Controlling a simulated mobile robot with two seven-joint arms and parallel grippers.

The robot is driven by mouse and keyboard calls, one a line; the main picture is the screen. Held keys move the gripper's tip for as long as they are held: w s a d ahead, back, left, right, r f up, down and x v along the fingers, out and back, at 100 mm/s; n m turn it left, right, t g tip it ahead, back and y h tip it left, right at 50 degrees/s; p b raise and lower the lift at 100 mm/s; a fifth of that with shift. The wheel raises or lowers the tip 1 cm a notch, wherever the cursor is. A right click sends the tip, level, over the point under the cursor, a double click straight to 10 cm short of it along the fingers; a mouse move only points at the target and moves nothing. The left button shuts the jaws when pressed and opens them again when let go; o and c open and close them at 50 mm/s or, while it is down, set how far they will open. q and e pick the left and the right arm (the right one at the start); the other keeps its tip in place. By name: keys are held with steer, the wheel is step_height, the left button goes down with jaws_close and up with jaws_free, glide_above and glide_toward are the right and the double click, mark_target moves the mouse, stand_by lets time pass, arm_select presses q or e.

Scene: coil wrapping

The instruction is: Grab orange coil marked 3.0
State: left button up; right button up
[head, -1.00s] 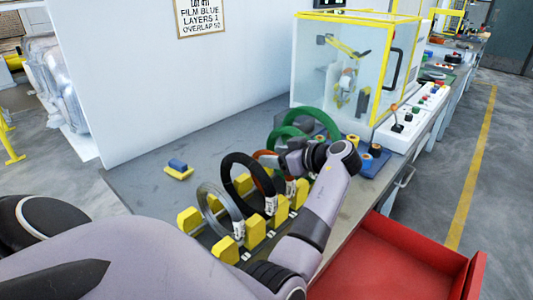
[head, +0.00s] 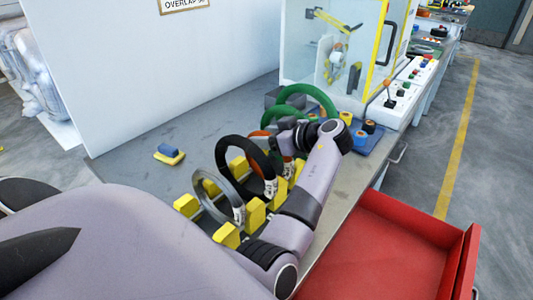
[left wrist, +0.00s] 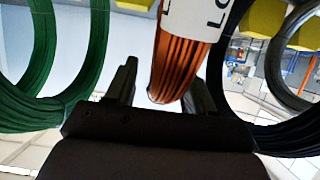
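The orange coil (head: 257,135) stands in the rack between the black coil (head: 228,155) and the green coils, mostly hidden behind my left gripper (head: 285,141). In the left wrist view the orange coil (left wrist: 178,60) hangs between the two fingers of my left gripper (left wrist: 162,88), nearer the right finger. The fingers are apart, with a clear gap on the left side. A white label on the coil shows only "LO"; no 3.0 can be read. My right gripper is not in view.
A grey coil (head: 201,187) stands beside the black one among yellow rack blocks (head: 255,214). A green coil (head: 320,98) is behind. A glass cabinet (head: 305,50) stands at the back. A red open drawer (head: 385,255) is at lower right. The table's left side is mostly clear.

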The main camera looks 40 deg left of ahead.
arm_select(q)
jaws_close()
steer(key=shift+r, duration=0.1)
stand_by(1.2)
